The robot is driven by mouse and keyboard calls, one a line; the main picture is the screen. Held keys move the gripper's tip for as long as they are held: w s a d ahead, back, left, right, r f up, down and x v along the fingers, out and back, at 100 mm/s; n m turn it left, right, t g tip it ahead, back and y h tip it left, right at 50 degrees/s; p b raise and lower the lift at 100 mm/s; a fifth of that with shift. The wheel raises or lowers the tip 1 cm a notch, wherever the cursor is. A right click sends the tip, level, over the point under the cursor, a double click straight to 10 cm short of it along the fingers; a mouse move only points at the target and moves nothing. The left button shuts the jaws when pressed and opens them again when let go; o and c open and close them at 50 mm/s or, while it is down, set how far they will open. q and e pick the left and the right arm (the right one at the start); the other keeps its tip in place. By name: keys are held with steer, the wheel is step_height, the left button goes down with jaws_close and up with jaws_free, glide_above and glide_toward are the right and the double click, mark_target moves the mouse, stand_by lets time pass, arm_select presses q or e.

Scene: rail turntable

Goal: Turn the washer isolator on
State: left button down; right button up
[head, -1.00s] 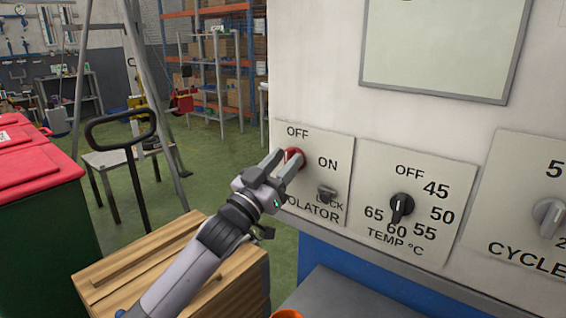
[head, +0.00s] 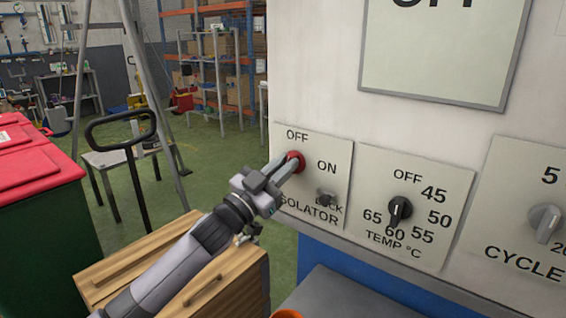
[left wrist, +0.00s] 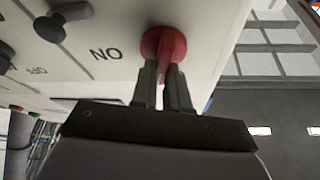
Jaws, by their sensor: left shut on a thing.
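The washer isolator is a red rotary knob (head: 294,160) on a pale plate (head: 335,178) marked OFF above and ON to the right. My left gripper (head: 285,176) reaches it from the lower left and is shut on it. In the left wrist view the red knob (left wrist: 164,44) has its narrow grip between the two fingers (left wrist: 163,85), with NO lettering (ON upside down) to its left. Which mark the knob points to is hard to tell. A small lock tab (head: 326,198) sits below ON. My right gripper is not in view.
To the right are a black temperature knob (head: 400,209) and a grey cycle knob (head: 545,222). A grey ledge (head: 340,298) juts out below the panel.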

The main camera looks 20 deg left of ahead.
arm_select(q)
steer(key=shift+d+f+m+g+h+p, duration=0.25)
steer(key=shift+m+g, duration=0.8)
steer(key=shift+m, duration=1.85)
steer(key=shift+a+m+g+h+p, duration=0.15)
steer(key=shift+m+g+h, duration=0.25)
steer(key=shift+m+g, duration=1.6)
steer(key=shift+d+f+m+g+h+p, duration=0.15)
steer(key=shift+m+h, duration=0.2)
steer(key=shift+m, duration=3.45)
steer(key=shift+a, duration=0.1)
steer(key=c, duration=1.1)
jaws_free()
steer(key=shift+s+a, duration=0.1)
steer(key=shift+s, duration=0.05)
steer(key=b+v, duration=0.1)
steer(key=v, duration=0.6)
steer(key=shift+r, duration=0.1)
